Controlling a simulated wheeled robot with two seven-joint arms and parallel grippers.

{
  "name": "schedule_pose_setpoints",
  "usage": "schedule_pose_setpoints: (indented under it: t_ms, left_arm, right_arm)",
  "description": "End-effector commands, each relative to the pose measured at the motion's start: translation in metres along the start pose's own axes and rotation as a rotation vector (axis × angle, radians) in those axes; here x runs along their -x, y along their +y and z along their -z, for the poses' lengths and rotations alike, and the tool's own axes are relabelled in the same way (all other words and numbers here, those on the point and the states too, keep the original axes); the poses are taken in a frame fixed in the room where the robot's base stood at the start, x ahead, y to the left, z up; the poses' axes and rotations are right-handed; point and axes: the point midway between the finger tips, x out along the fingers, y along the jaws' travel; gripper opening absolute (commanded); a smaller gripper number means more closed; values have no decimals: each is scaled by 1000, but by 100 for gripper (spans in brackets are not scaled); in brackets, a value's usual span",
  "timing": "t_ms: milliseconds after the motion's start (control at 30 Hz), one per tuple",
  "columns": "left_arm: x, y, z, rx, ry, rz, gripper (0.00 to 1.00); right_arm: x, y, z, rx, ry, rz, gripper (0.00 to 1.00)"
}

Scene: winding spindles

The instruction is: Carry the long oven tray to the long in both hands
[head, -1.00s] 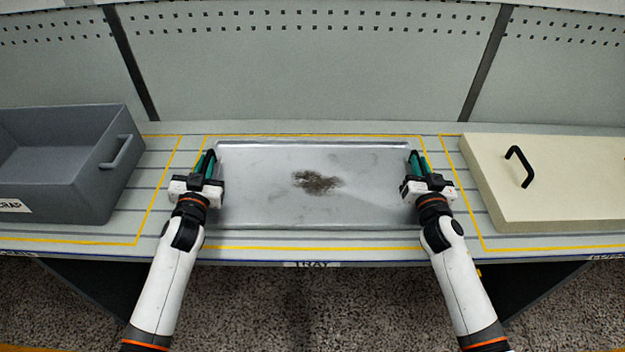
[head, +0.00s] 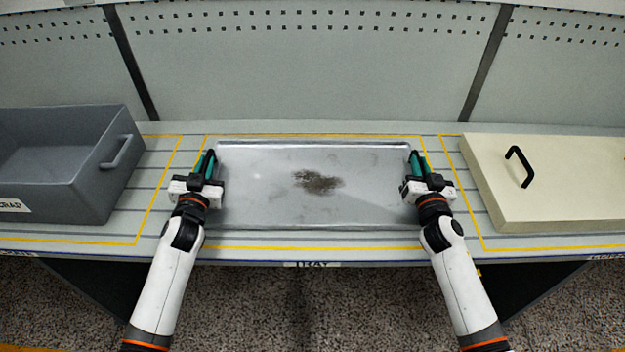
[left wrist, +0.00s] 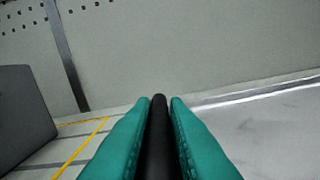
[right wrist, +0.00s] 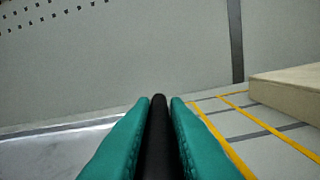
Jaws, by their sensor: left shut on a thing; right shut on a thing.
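The long oven tray (head: 270,200) is a flat silver metal sheet with a dark burnt patch in its middle. It lies level at the bench's centre, inside a yellow outline; whether it touches the bench I cannot tell. My left gripper (head: 208,163) is shut on a black handle (left wrist: 157,140) at the tray's left end. My right gripper (head: 414,164) is shut on a matching black handle (right wrist: 158,140) at its right end. The green fingers press on both sides of each handle in the wrist views. Part of the tray also shows in the left wrist view (left wrist: 270,130).
A grey scrap bin (head: 60,190) stands on the left of the bench. A cream box or lid (head: 560,190) with a black handle sits on the right. A perforated back panel (head: 310,80) rises behind. Narrow bench strips are clear between these and the tray.

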Motion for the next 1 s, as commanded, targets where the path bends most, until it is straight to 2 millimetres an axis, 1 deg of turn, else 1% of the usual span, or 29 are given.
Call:
schedule_pose_setpoints:
  t_ms: [300, 333, 567, 1000]
  left_arm:
    - [1, -2, 1, -4, 0, 4, 0]
    - [0, -1, -3, -4, -8, 4, 0]
    - [0, 0, -8, -4, -8, 4, 0]
    - [0, 7, -47, -3, -9, 5, 0]
  right_arm:
    - [0, 0, 1, -6, 2, 2, 0]
    - [-1, 1, -3, -6, -4, -1, 0]
    - [-1, 2, -8, -6, -4, -1, 0]
    - [-1, 10, -47, -5, -6, -1, 0]
